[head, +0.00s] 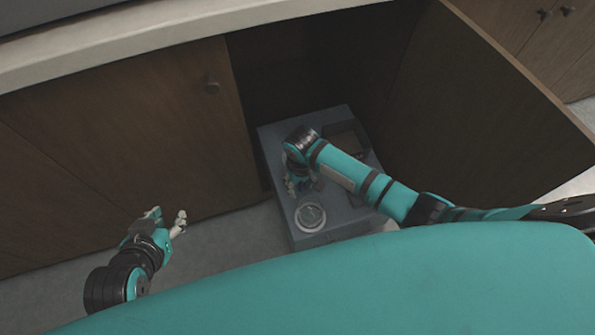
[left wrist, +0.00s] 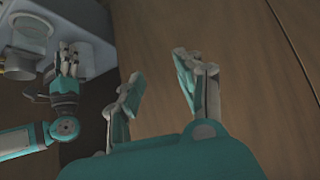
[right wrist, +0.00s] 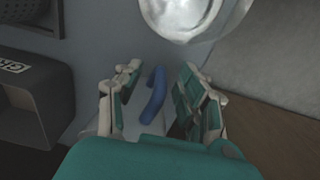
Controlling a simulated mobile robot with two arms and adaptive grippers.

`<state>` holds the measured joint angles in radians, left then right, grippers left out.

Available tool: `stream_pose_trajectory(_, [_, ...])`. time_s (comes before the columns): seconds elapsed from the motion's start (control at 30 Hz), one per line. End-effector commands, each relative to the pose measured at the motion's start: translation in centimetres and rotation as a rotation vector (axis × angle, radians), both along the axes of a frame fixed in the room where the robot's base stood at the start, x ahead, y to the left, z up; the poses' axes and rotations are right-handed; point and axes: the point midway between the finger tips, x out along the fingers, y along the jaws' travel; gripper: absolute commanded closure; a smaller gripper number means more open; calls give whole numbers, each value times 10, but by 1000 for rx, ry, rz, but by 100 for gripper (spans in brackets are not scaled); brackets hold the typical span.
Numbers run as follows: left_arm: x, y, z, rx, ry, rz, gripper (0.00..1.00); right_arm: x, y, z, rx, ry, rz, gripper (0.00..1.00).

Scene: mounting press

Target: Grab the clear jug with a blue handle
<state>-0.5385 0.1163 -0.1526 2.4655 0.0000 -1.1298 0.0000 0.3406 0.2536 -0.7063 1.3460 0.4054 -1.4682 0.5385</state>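The jug's blue handle (right wrist: 154,95) stands between the open fingers of my right gripper (right wrist: 160,82); there is space beside it, and I see no firm hold. A clear round vessel (right wrist: 187,14), apparently the jug's body, is at the top of the right wrist view. In the head view a round clear shape (head: 310,216) sits on the grey unit, just below my right gripper (head: 294,187), which hides the handle there. The right gripper also shows in the left wrist view (left wrist: 68,58). My left gripper (head: 170,217) is open and empty, away from the jug.
The grey unit (head: 337,229) sits low in front of the dark cabinet opening. An open wooden door (head: 475,110) stands on the right, a closed door (head: 140,130) on the left.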

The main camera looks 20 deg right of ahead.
Motion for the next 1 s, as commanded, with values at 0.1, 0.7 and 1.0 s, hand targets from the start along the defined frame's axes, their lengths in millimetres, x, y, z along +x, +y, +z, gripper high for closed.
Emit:
stream_pose_trajectory(0.1, [14,-5,9,-19,-85,-6,64,0,0,-8,0,0,1,61])
stream_pose_trajectory(0.7, [21,-8,17,-29,-133,-9,64,0,0,-11,0,0,0,91])
stream_pose_trajectory(1.0, [21,-8,16,-29,-132,-9,64,0,0,-11,0,0,0,100])
